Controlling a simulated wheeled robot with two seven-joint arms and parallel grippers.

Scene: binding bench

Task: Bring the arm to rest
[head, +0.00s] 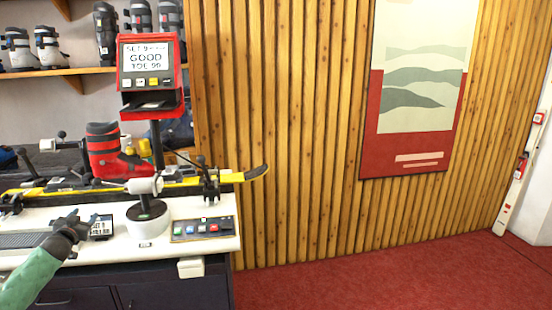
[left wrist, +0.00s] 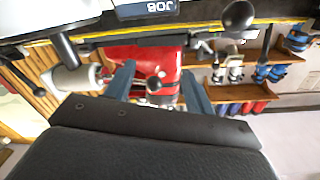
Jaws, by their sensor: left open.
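My left arm comes in from the lower left of the head view with a pale green sleeve. Its dark left gripper (head: 80,220) hangs over the white bench top, beside a small display box (head: 101,228). In the left wrist view its two fingers (left wrist: 158,88) stand apart. No held object shows. My right gripper is not in view.
Red floor (head: 400,275) to the right is clear.

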